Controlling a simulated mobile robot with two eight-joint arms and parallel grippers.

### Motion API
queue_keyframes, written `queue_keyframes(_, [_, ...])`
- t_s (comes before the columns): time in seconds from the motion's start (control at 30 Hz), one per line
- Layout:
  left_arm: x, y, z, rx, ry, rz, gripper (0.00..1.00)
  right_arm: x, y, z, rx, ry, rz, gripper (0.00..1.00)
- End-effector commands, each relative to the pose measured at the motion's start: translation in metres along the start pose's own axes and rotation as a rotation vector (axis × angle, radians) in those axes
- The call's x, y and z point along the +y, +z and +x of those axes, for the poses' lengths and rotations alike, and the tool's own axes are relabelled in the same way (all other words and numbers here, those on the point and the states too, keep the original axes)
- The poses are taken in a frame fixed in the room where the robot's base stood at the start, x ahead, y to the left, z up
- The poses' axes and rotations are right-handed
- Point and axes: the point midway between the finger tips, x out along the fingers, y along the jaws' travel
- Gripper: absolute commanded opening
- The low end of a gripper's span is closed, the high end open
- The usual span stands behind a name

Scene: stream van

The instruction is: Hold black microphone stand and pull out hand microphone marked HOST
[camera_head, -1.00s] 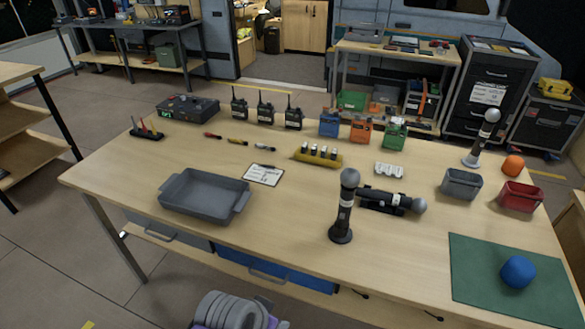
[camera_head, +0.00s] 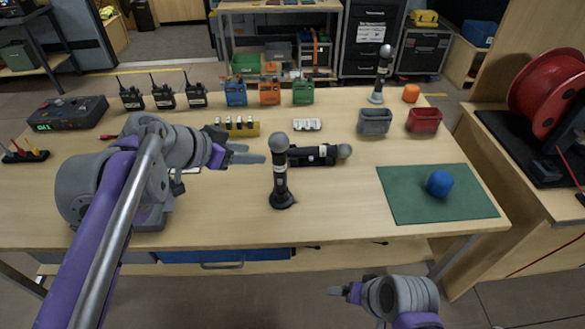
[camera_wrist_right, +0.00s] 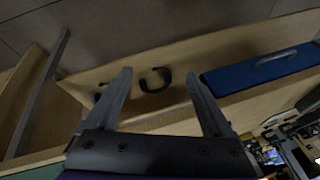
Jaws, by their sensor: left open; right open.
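A black microphone stand (camera_head: 283,202) stands upright near the table's front edge, with a grey-headed hand microphone (camera_head: 280,165) upright in it. Its marking is too small to read. My left gripper (camera_head: 248,153) is open and empty, just left of this microphone, fingers pointing toward it; I see no contact. My right gripper (camera_head: 345,291) is low in front of the table, below the top. Another microphone (camera_head: 325,154) lies in a dark holder. A third microphone (camera_head: 383,66) stands upright at the back.
A green mat (camera_head: 410,205) with a blue ball (camera_head: 439,183) lies at the right. A grey bin (camera_head: 375,122) and a red bin (camera_head: 424,121) stand behind it. Radios (camera_head: 163,96) line the back left. The tabletop between stand and mat is clear.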

Motion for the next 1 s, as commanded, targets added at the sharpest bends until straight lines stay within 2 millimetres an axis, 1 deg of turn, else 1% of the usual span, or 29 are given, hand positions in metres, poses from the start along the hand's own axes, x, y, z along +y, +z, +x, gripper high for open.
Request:
queue_keyframes(0.03, [0.0,0.0,0.0,0.0,0.0,0.0,0.5,-0.014,-0.012,0.002,-0.03,-0.052,0.107,0.86])
queue_keyframes(0.1, [0.0,0.0,0.0,-0.001,0.0,0.0,0.5,-0.035,-0.026,0.005,-0.084,-0.13,0.266,0.86])
queue_keyframes(0.17, [0.0,0.0,0.0,-0.001,0.0,-0.001,0.5,-0.053,-0.039,0.007,-0.136,-0.197,0.398,0.86])
queue_keyframes(0.2, [0.0,0.0,0.0,-0.001,0.0,-0.001,0.5,-0.065,-0.048,0.008,-0.174,-0.24,0.486,0.86])
queue_keyframes(0.27, [0.0,0.001,0.0,-0.001,0.0,-0.001,0.5,-0.082,-0.062,0.009,-0.234,-0.305,0.612,0.86])
queue_keyframes(0.3, [0.0,0.001,0.0,-0.001,0.0,-0.001,0.5,-0.093,-0.073,0.01,-0.277,-0.347,0.694,0.86])
queue_keyframes(0.47, [0.0,0.001,0.0,-0.001,0.0,-0.001,0.5,-0.131,-0.118,0.011,-0.475,-0.51,1.001,0.86])
queue_keyframes(0.5, [0.0,0.001,0.0,-0.001,0.0,-0.001,0.5,-0.138,-0.13,0.011,-0.53,-0.55,1.073,0.86])
queue_keyframes(0.63, [0.0,0.001,0.0,-0.001,0.0,-0.001,0.5,-0.158,-0.169,0.009,-0.724,-0.669,1.277,0.86])
queue_keyframes(0.7, [0.0,0.001,0.0,-0.001,0.0,-0.001,0.5,-0.163,-0.189,0.008,-0.83,-0.723,1.365,0.86])
queue_keyframes(0.8, [0.0,0.001,0.0,-0.001,0.0,-0.001,0.5,-0.167,-0.212,0.005,-0.967,-0.786,1.458,0.86])
queue_keyframes(0.9, [0.0,0.001,0.0,-0.001,0.0,-0.001,0.5,-0.167,-0.228,0.003,-1.073,-0.829,1.518,0.86])
queue_keyframes(1.0, [0.0,0.001,0.0,-0.002,0.0,-0.001,0.5,-0.166,-0.238,0.001,-1.142,-0.855,1.55,0.86])
